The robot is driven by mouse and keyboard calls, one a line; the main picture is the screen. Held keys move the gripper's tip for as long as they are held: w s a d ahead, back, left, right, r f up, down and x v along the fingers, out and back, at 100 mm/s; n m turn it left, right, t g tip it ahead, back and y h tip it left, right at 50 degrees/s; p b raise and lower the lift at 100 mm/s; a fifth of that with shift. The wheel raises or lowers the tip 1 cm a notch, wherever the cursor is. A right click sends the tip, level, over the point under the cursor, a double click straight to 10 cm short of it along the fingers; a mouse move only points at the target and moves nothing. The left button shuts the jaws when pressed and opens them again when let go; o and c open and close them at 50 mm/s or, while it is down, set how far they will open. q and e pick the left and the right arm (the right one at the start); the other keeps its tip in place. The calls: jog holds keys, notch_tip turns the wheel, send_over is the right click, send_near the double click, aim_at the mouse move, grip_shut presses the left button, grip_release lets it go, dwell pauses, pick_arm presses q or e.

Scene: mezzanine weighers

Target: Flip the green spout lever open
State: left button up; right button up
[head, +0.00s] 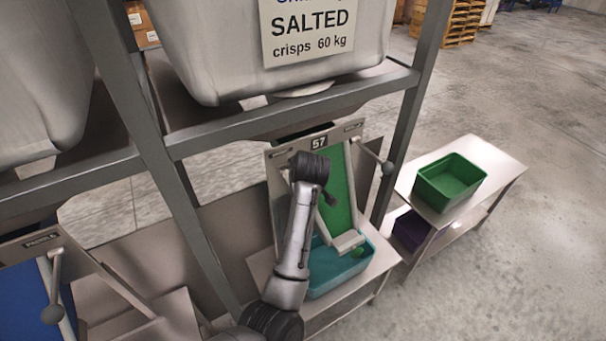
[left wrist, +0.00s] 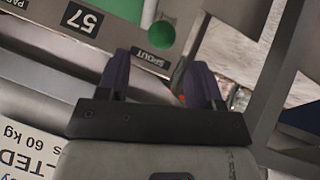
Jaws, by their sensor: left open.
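The green spout chute (head: 338,185) hangs on the station marked 57 (head: 319,142). A green disc (left wrist: 161,35) shows beyond the label. My right gripper is out of view.
A teal tub (head: 335,270) stands below the chute. A side bench holds a green crate (head: 450,180), with a purple crate (head: 410,229) underneath. Grey frame posts (head: 418,85) and a SALTED hopper (head: 240,60) crowd the space above.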

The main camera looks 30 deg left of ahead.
pick_arm(q)
jog(key=b+v, duration=0.1)
jog(key=v, duration=0.6)
jog(key=shift+s+r, duration=0.1)
jog(key=shift+r, duration=0.05)
dwell(0.4)
